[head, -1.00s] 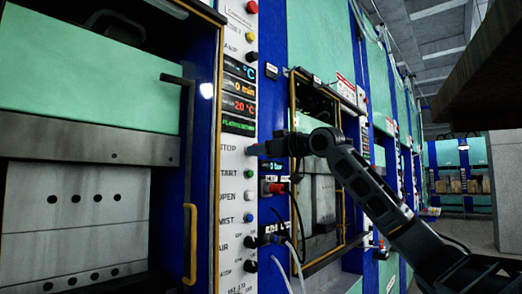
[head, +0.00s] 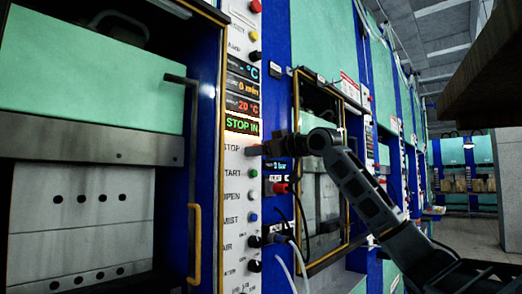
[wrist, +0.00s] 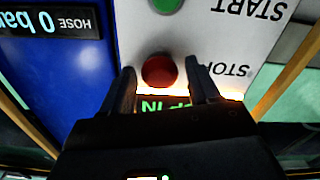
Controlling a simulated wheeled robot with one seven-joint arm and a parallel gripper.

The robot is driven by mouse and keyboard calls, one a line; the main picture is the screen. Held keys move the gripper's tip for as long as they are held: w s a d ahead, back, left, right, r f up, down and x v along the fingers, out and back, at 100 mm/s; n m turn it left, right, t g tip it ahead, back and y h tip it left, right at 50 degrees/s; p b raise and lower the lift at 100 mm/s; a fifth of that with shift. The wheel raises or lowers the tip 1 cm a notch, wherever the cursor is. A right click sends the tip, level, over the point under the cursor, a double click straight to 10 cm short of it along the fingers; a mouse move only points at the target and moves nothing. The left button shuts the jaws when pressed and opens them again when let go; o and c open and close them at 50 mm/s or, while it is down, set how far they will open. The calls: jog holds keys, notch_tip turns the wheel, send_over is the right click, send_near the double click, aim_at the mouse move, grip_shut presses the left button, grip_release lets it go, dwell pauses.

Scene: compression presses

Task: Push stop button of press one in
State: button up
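The white control panel of the press (head: 236,190) stands upright at the left of the head view. Its display (head: 242,125) is lit and reads "STOP IN". My gripper (head: 262,149) is at the panel, level with the STOP label. In the wrist view the round red stop button (wrist: 158,70) sits between my two dark fingertips, which stand apart on either side of it. The gripper holds nothing. In the head view the gripper largely hides the button. The wrist view does not show clearly how deep the button sits.
The START button (head: 252,173) and further buttons and knobs are below on the same panel. A yellow door handle (head: 194,243) is left of the panel. A second press (head: 318,180) stands behind my arm, with hoses (head: 290,262) hanging nearby.

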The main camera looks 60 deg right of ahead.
jog(key=shift+o, duration=0.4)
jog(key=b+v, duration=0.2)
jog(key=v, duration=0.5)
jog(key=shift+s, duration=0.4)
jog(key=shift+s+f, duration=0.1)
